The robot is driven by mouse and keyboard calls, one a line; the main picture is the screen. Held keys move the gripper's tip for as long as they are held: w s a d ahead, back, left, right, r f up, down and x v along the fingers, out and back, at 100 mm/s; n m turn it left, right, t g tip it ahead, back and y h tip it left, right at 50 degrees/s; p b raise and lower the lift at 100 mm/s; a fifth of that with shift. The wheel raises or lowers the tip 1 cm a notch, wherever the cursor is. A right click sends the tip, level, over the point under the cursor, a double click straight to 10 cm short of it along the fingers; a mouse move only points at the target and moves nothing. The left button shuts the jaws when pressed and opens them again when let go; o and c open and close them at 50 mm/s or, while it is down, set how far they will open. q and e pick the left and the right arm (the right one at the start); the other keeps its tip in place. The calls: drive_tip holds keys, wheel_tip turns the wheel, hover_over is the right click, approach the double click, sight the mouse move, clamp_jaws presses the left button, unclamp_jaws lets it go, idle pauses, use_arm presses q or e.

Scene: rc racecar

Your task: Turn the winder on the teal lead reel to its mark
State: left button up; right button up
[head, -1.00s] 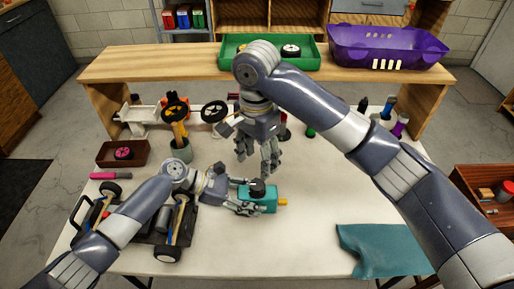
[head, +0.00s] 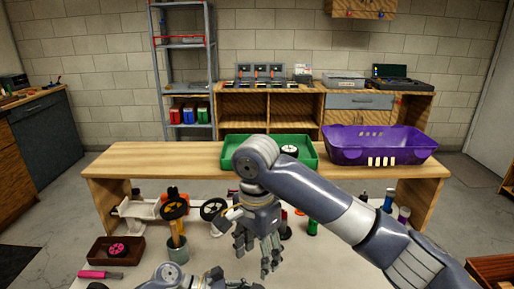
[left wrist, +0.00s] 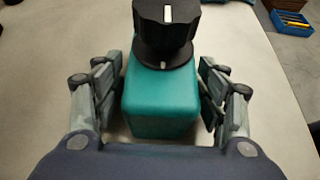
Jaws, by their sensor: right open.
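The teal lead reel (left wrist: 163,100) stands on the white table in the left wrist view. Its black winder (left wrist: 165,30) sits on top, with a white line on the knob and a small white tick on the collar below. In the head view only part of my left gripper (head: 222,282) shows at the bottom edge; the reel is out of that view. My right gripper (head: 258,258) is open and empty, fingers down, above the table.
A green tray (head: 228,150) and a purple basket (head: 385,145) stand on the raised wooden shelf (head: 140,158). A brown tray (head: 97,252), a cup with tools (head: 177,252) and a green-capped item (head: 312,228) are on the table. The table is clear around the reel.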

use_arm(q)
drive_tip(key=v, duration=1.2)
